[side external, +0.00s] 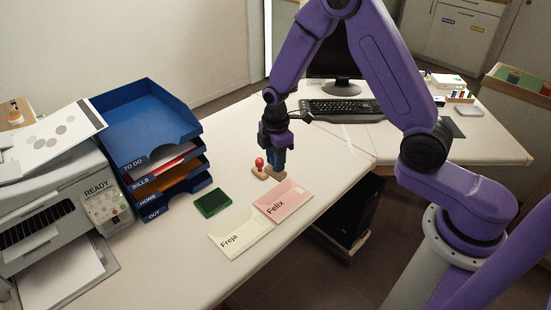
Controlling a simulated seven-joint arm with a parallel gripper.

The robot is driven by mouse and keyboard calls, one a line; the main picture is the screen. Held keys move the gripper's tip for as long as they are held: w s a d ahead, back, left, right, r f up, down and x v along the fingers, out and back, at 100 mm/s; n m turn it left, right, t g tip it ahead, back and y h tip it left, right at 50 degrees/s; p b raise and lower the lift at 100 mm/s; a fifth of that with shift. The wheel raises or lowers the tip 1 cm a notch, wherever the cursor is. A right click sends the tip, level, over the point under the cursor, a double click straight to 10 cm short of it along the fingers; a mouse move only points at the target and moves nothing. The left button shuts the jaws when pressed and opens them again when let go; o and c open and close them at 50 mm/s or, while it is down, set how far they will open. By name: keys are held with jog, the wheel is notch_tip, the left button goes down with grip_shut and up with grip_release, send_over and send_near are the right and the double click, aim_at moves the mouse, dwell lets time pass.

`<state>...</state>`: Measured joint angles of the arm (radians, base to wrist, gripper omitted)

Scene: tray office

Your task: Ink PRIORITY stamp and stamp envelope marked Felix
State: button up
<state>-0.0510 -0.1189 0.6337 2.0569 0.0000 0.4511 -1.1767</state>
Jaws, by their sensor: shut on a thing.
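My gripper (277,164) points down over the desk and is shut on a wooden-based stamp (277,176). The fingers hide most of its handle, and I cannot read its label or tell whether its base touches the desk. A second stamp with a red knob (259,163) stands upright just to the left. The pink envelope marked Felix (289,197) lies flat in front of the stamps. The cream envelope marked Freja (246,236) lies to its lower left. A green ink pad (212,202) lies left of the envelopes.
A blue stack of trays (148,118) labelled TO DO, BILLS, HOME and OUT stands at the left, beside a printer (72,205). A keyboard (342,111) and monitor (336,63) are behind. The desk's right edge runs close to the pink envelope.

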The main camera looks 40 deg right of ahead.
jog(key=w+a+f, duration=0.2)
jog(key=w+a, duration=0.5)
jog(key=w+a+f, duration=0.3)
jog(key=w+a, duration=0.4)
jog(key=shift+s+f, duration=0.1)
jog(key=shift+f, duration=2.65)
jog(key=shift+f, duration=0.5)
jog(key=shift+r, duration=0.1)
notch_tip(320, 180, up, 7)
dwell(0.6)
